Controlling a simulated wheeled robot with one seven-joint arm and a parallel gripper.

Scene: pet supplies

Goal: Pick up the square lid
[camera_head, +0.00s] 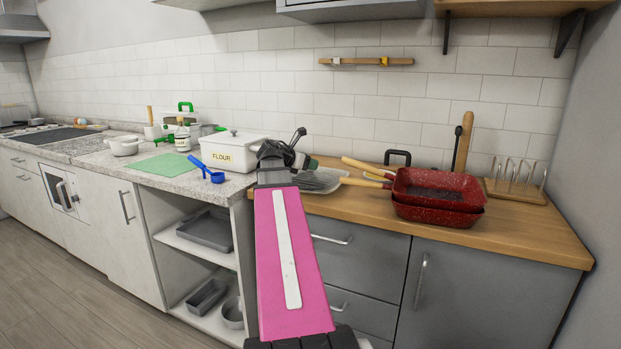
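A white box marked FLOUR (222,157) stands on the stone counter, topped by a flat white lid (238,136) with a small knob. It is the only clear lid with a square-cornered shape that I can pick out. My pink arm reaches up from the bottom middle. My gripper (285,152) is dark and lies just right of the box in the picture. Its fingers blend with dark things behind it, so I cannot see whether they are open or whether they touch anything. The arm hides part of the counter edge.
Stacked red speckled pans (438,196) stand on the wooden counter (530,236), with a black handle (397,156) behind them. A wire rack (518,177) is at right. The wooden counter's right end is clear.

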